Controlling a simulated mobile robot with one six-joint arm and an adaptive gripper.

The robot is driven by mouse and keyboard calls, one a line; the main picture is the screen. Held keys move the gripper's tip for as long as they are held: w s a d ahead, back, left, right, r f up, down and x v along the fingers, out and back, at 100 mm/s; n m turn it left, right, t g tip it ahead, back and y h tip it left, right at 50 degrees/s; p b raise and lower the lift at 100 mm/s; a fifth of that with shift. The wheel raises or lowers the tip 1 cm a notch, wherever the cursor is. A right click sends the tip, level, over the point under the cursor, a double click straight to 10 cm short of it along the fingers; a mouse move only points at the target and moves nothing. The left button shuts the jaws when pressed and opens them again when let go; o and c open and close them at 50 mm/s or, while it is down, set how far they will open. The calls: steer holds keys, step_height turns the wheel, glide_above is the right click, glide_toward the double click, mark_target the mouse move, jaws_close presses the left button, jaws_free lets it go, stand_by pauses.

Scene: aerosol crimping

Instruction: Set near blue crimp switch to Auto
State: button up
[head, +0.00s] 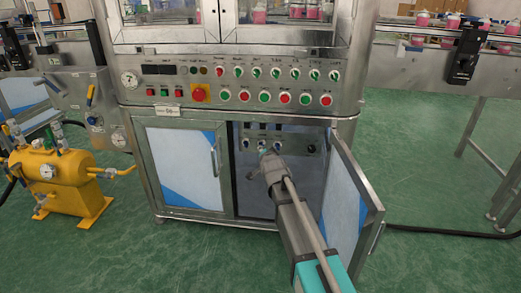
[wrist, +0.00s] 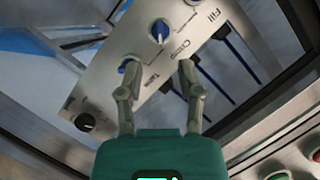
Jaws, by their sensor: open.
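The blue crimp switch (wrist: 160,31) is a round knob with a pale pointer mark, on a silver panel (wrist: 115,80) beside the label "Crimp". I cannot read which setting it points to. My gripper (wrist: 156,72) is open and empty, its fingertips on the near side of this switch and apart from it. A second blue knob (wrist: 130,65) is close to the left fingertip. Another blue knob (wrist: 194,2) is cut off at the top, by "Fill". In the head view my gripper (head: 266,153) is at the panel inside the open cabinet and covers part of it.
The cabinet door (head: 355,205) stands open to the right of my arm. A black knob (wrist: 86,122) is at the panel's lower end. Above the cabinet is a row of red and green buttons (head: 285,98) with a red emergency stop (head: 199,94). A yellow tank (head: 50,175) stands left.

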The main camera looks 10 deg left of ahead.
mark_target(262, 145)
steer(key=b+x, duration=0.2)
steer(key=x, duration=0.6)
jaws_close()
